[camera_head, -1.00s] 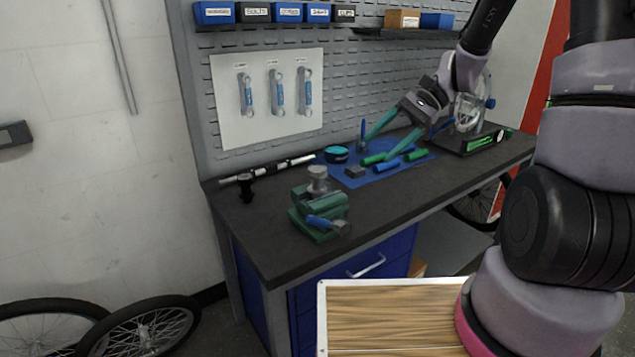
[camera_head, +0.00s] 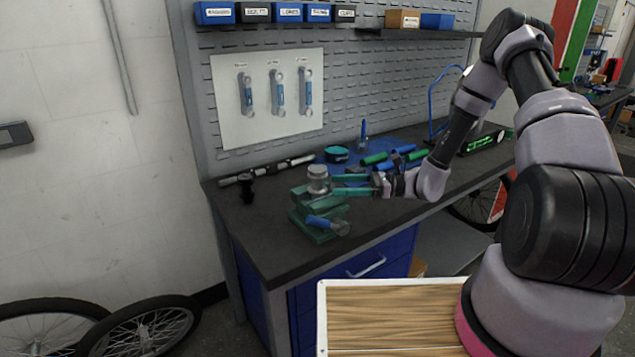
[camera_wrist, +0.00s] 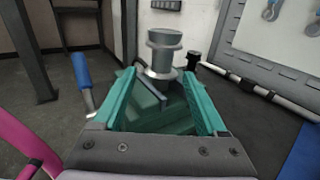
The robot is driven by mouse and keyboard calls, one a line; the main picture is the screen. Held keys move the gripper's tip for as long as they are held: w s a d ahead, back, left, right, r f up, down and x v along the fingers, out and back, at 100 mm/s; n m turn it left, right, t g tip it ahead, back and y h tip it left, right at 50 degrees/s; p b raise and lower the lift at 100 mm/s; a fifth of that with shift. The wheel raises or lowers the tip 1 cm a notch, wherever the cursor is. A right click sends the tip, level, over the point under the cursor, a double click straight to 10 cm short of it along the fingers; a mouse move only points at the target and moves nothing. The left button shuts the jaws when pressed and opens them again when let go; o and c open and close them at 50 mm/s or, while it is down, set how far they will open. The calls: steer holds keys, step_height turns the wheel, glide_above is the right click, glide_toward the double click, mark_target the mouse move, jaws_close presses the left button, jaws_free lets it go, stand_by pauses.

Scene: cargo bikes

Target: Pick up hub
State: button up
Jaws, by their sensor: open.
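The hub (camera_head: 319,178) is a grey, flanged metal cylinder standing upright in the green vise (camera_head: 318,222) on the dark workbench. In the wrist view the hub (camera_wrist: 163,52) is just beyond the fingertips, near the middle, with the green vise (camera_wrist: 152,110) below and behind the fingers. My gripper (camera_head: 336,186) has two long teal fingers and is open, pointing left at the hub from its right side. In the wrist view my gripper (camera_wrist: 160,82) spreads its fingers to either side with nothing between the tips; I cannot tell whether they touch the hub.
A dark silver bar (camera_head: 268,170) and a small black part (camera_head: 246,190) lie on the bench to the left. Blue and green grips (camera_head: 375,160) lie on a blue mat behind my gripper. The bench's front left is clear.

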mark_target(317, 184)
steer(key=a, duration=0.6)
steer(key=shift+w+a, duration=0.15)
steer(key=shift+a, duration=0.25)
jaws_close()
